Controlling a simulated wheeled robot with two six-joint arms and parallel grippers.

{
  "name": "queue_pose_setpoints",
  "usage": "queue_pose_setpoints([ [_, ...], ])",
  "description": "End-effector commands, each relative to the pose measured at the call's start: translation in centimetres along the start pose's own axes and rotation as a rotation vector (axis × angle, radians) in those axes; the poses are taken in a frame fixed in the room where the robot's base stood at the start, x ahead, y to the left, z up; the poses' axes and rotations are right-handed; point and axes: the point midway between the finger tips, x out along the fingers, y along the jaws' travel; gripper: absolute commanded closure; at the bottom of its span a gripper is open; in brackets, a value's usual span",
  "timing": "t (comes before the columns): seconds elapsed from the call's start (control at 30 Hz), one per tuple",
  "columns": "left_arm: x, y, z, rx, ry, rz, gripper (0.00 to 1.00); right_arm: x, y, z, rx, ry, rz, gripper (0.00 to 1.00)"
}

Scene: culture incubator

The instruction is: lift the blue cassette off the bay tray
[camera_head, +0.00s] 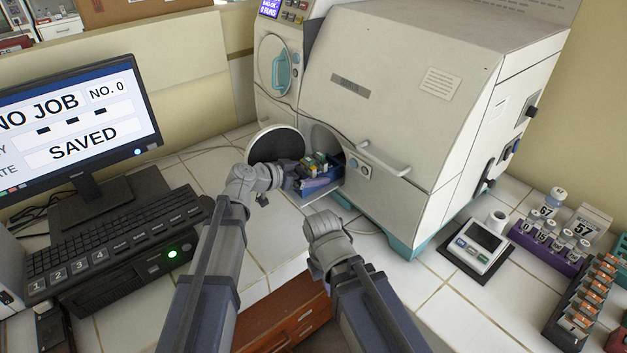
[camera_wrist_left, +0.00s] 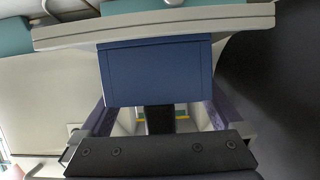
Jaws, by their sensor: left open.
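The blue bay tray (camera_head: 331,175) sticks out of the round port low on the white incubator, with small coloured pieces in green, yellow and orange above it. My left gripper (camera_head: 308,184) is open at this tray, coming in from the left. In the left wrist view a plain blue front face (camera_wrist_left: 155,72) stands ahead of the left gripper (camera_wrist_left: 158,118), with a strip of yellow and green visible between its jaws. I cannot clearly tell the blue cassette from the tray. My right arm ends at a grey joint; its jaws do not show.
The round port door (camera_head: 276,146) hangs open left of the port, close to my left wrist. The incubator (camera_head: 430,90) has a bar handle (camera_head: 384,160) just right of the port. A scale (camera_head: 480,243) and tube racks stand at right, a monitor (camera_head: 75,120) and keyboard at left.

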Motion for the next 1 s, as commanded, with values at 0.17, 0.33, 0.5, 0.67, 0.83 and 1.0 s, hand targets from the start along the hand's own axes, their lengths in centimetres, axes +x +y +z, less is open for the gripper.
queue_pose_setpoints([
  [0.17, 1.23, -0.02, -0.05, 0.001, 0.000, 0.000, 0.00, 0.41, -0.04, -0.02, 0.000, 0.000, 0.000, 1.00],
  [0.33, 1.12, 0.00, -0.08, 0.000, 0.000, 0.000, 0.03, 0.35, -0.03, -0.02, 0.000, 0.000, 0.000, 1.00],
  [0.5, 1.11, 0.00, -0.07, 0.000, 0.000, 0.000, 0.22, 0.35, -0.03, -0.02, 0.000, 0.000, 0.000, 1.00],
  [0.67, 1.11, -0.01, -0.07, 0.000, 0.000, 0.000, 0.41, 0.35, -0.03, -0.02, 0.000, 0.000, 0.000, 1.00],
  [0.83, 1.11, -0.01, -0.06, 0.000, 0.000, 0.000, 0.60, 0.36, -0.03, -0.02, 0.000, 0.000, 0.000, 1.00],
  [1.0, 1.10, -0.01, -0.07, 0.000, 0.000, 0.000, 0.67, 0.35, -0.03, -0.02, 0.000, 0.000, 0.000, 1.00],
])
